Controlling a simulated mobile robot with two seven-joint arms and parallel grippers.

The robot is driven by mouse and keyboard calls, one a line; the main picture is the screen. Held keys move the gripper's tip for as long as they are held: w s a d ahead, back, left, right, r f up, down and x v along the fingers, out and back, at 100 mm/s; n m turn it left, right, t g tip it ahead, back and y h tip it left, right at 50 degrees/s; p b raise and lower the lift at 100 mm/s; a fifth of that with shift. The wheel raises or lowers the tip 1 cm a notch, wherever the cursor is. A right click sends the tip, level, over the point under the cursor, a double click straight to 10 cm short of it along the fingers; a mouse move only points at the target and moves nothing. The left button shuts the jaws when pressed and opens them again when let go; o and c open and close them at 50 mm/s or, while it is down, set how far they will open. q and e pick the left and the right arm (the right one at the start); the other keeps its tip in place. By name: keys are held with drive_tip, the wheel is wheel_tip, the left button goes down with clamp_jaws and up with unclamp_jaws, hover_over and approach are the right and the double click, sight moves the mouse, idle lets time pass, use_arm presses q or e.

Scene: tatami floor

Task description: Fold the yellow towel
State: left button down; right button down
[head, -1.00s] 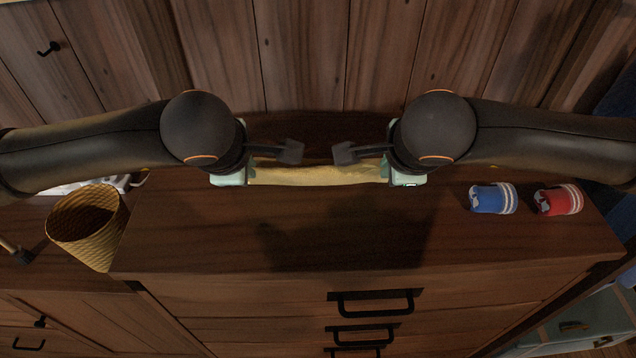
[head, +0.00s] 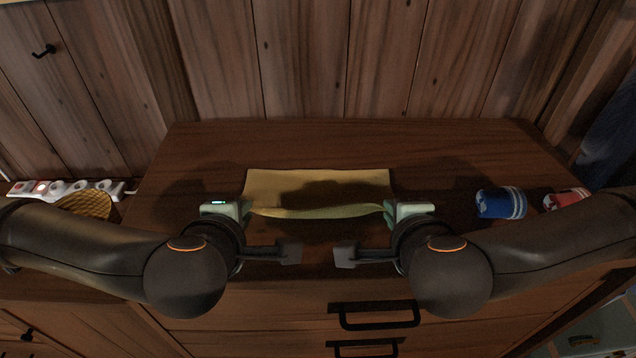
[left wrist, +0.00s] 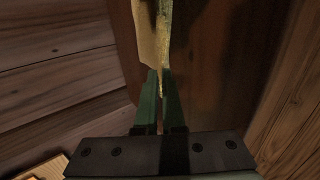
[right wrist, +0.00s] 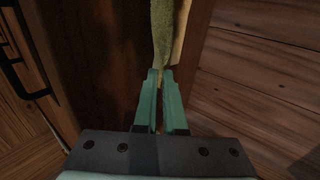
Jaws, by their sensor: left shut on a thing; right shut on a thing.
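The yellow towel (head: 275,185) lies on the wooden dresser top in the head view, its far part spread flat. Its near edge is raised between my two grippers, with a sagging fold along the front. My left gripper (head: 246,209) is shut on the towel's near left corner. My right gripper (head: 388,208) is shut on the near right corner. In the left wrist view the towel (left wrist: 152,40) runs up from between the green fingers. In the right wrist view the towel (right wrist: 162,30) does the same.
A blue cup-like item (head: 500,203) and a red one (head: 566,198) lie on the dresser (head: 330,137) at the right. A yellow woven basket (head: 86,205) and a white power strip (head: 75,188) are at the left. Drawer handles (head: 374,315) show in front.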

use_arm(q)
drive_tip(key=c, duration=0.7)
unclamp_jaws()
use_arm(e)
drive_tip(key=c, duration=0.7)
unclamp_jaws()
use_arm(q)
drive_tip(key=r, duration=0.3)
drive_tip(key=s+r, duration=0.1)
drive_tip(key=r, duration=0.2)
drive_tip(key=s+r, duration=0.1)
drive_tip(key=r, duration=0.2)
use_arm(e)
drive_tip(key=r, duration=0.3)
drive_tip(key=s+r, duration=0.1)
drive_tip(key=r, duration=0.2)
drive_tip(key=s+r, duration=0.1)
drive_tip(key=r, duration=0.2)
